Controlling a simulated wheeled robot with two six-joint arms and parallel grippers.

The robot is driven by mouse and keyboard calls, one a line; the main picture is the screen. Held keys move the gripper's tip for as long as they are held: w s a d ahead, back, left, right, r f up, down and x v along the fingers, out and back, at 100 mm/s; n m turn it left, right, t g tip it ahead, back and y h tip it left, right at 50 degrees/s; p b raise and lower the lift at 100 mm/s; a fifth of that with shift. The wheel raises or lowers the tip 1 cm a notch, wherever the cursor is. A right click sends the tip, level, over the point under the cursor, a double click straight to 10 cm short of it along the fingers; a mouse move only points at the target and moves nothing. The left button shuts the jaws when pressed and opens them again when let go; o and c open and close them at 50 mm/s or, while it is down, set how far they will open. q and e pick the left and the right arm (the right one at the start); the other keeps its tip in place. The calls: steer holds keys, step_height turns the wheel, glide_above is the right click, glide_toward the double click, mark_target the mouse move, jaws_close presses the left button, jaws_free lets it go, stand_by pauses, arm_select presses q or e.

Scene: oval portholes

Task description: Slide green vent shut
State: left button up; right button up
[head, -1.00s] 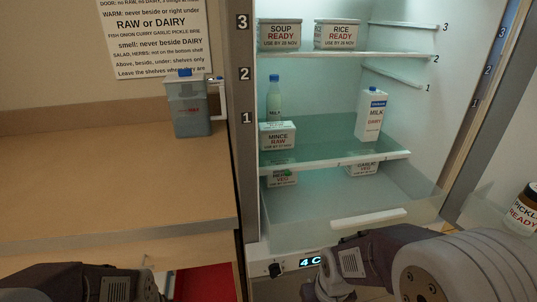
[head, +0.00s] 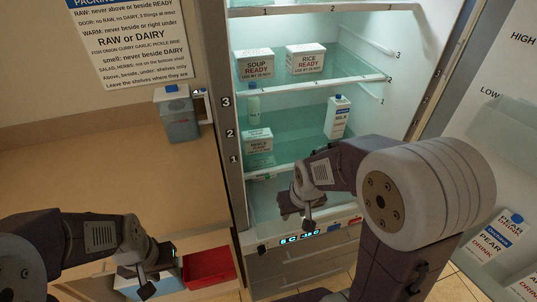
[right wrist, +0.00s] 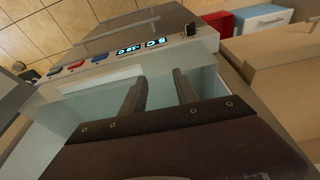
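I cannot make out a green vent in either current view. A control strip (head: 310,236) with a lit display and small red and blue parts runs along the fridge's lower front. It also shows in the right wrist view (right wrist: 135,48), with a dark knob at one end. My right gripper (head: 300,213) is at the fridge's lower front, above the strip. In the right wrist view its two fingers (right wrist: 160,92) are apart with nothing between them. My left gripper (head: 148,282) is at the lower left, by the counter front; its opening is unclear.
The fridge stands open, with food boxes (head: 254,65), a milk carton (head: 338,117) and a bottle on its shelves. A jug (head: 178,118) stands on the counter (head: 130,180). A red bin (head: 208,268) sits low beside the fridge. Drink cartons (head: 490,240) are at the right.

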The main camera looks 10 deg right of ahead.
steer(key=t, duration=0.1)
glide_toward(268, 176)
steer(key=s, duration=0.1)
steer(key=r, duration=0.1)
steer(key=x, duration=0.6)
steer(key=b+x, duration=0.1)
steer(key=x, duration=0.2)
steer(key=shift+w+r, duration=0.1)
steer(key=shift+w, duration=0.2)
jaws_close()
stand_by(0.5)
